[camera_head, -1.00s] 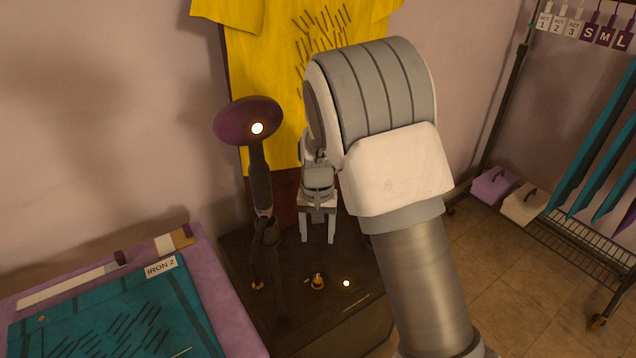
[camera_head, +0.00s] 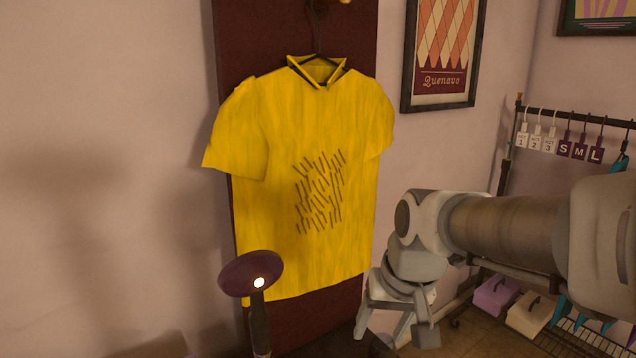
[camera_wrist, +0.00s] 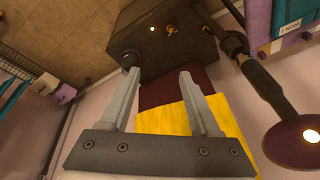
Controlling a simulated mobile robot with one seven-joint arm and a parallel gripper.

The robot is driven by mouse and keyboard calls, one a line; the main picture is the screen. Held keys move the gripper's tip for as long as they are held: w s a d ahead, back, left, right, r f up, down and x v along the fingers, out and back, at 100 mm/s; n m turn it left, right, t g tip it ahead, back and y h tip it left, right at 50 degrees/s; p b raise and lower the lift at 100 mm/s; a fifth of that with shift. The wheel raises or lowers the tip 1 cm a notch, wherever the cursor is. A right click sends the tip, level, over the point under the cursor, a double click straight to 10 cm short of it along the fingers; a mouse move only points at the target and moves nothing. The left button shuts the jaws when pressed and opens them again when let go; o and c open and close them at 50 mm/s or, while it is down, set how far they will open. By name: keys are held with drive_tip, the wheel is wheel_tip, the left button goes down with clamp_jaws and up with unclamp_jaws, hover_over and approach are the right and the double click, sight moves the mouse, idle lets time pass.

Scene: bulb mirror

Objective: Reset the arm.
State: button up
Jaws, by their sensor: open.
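My gripper (camera_head: 394,335) is at the lower middle right of the head view, in front of the lower wall and the dark red board. Its two fingers are spread apart with nothing between them. The wrist view shows the same open gripper (camera_wrist: 157,88), with the dark table, the dark red board and part of a yellow shirt beyond the fingers. My arm reaches in from the right side of the head view.
A yellow shirt (camera_head: 318,150) hangs on the dark red board (camera_head: 300,325). A lamp with a purple round head (camera_head: 250,274) stands left of my gripper. A garment rack (camera_head: 575,118) with boxes (camera_head: 495,296) is at right. The dark table (camera_wrist: 170,45) bears small items.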

drive_tip(key=s+d+r+t+p, duration=0.1)
drive_tip(key=s+d+r, duration=0.1)
drive_tip(key=s, duration=0.4)
drive_tip(key=s+d+r+t+h+p, duration=0.1)
drive_tip(key=s+d+r+p, duration=0.1)
drive_tip(key=s+r, duration=0.2)
drive_tip(key=shift+s+d+r, duration=0.25)
drive_tip(key=shift+s, duration=0.65)
